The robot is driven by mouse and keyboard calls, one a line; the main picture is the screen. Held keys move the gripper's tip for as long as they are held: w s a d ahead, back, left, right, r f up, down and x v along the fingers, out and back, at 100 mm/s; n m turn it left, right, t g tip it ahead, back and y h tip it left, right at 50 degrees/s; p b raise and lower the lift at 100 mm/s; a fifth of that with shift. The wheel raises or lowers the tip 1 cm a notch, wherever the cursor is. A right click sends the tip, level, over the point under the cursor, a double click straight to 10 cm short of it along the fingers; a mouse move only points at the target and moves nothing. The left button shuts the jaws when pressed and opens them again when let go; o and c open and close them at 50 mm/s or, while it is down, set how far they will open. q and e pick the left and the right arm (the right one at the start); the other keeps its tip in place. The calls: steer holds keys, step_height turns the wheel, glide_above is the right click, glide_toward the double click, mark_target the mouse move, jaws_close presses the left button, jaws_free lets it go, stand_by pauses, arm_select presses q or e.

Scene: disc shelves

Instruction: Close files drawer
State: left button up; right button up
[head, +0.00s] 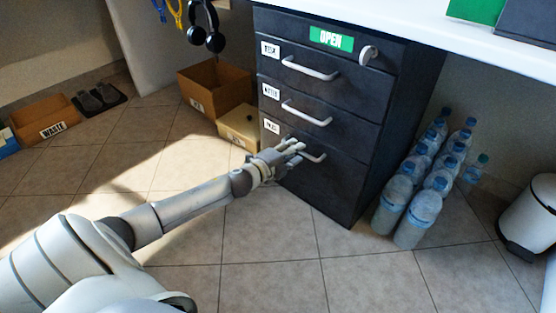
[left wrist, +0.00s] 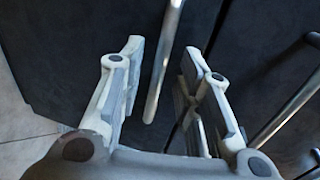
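A dark cabinet (head: 395,125) with three stacked drawers stands under the white counter. The bottom drawer (head: 325,185) carries a small white label (head: 271,126), too small to read surely. The drawer looks about level with those above; I cannot tell whether it is slightly open. Its pale bar handle (head: 316,157) is partly hidden by my left gripper (head: 298,147). In the left wrist view my left gripper (left wrist: 158,75) is open, with a bar handle (left wrist: 163,65) showing between its spread fingers. Contact is not clear. My right gripper is out of view.
Several water bottles (head: 424,208) stand right of the cabinet, and a white bin (head: 530,212) is farther right. Brown boxes (head: 216,84) sit to its left. The tiled floor in front is clear.

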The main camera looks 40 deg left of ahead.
arm_select(q)
steer(key=v, duration=0.9)
stand_by(0.4)
